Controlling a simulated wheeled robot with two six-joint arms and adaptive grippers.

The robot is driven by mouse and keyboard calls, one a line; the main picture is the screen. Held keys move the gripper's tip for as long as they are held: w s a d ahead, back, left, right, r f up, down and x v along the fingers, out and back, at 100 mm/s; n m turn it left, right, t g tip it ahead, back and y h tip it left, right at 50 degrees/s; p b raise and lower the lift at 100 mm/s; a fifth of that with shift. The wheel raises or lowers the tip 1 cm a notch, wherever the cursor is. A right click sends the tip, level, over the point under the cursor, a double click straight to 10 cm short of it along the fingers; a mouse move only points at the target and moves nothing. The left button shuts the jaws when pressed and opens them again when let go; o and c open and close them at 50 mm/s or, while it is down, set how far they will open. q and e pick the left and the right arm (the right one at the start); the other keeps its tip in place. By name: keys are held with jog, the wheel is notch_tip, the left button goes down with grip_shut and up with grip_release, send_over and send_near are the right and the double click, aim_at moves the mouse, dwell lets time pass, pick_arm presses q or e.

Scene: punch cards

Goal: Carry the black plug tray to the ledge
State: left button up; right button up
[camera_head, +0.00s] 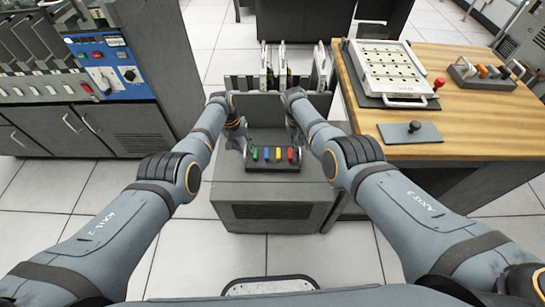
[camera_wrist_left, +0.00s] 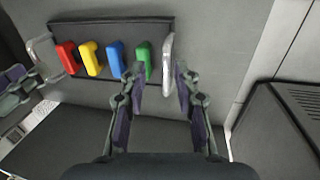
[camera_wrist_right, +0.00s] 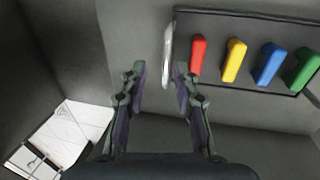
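The black plug tray (camera_head: 272,167) lies on top of a low grey cabinet in the head view, with a row of green, blue, yellow and red plugs. It has a pale upright handle at each end. My left gripper (camera_head: 241,143) is at the green-plug end; in the left wrist view its open fingers (camera_wrist_left: 159,80) stand either side of the handle (camera_wrist_left: 168,62), with a gap. My right gripper (camera_head: 298,142) is at the red-plug end; its open fingers (camera_wrist_right: 160,80) likewise straddle the handle (camera_wrist_right: 168,52) in the right wrist view.
The grey cabinet (camera_head: 270,205) has upright card panels (camera_head: 268,70) behind the tray. A wooden table (camera_head: 450,130) at the right bears a white tray (camera_head: 388,68), a dark plate with a knob (camera_head: 410,132) and a plug rack (camera_head: 482,78). A control console (camera_head: 95,65) stands at the left.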

notch_tip(320, 180, up, 27)
jog(key=p, duration=2.5)
notch_tip(320, 180, up, 12)
jog(key=a, duration=0.2)
jog(key=shift+a, duration=0.15)
jog(key=shift+f, duration=0.1)
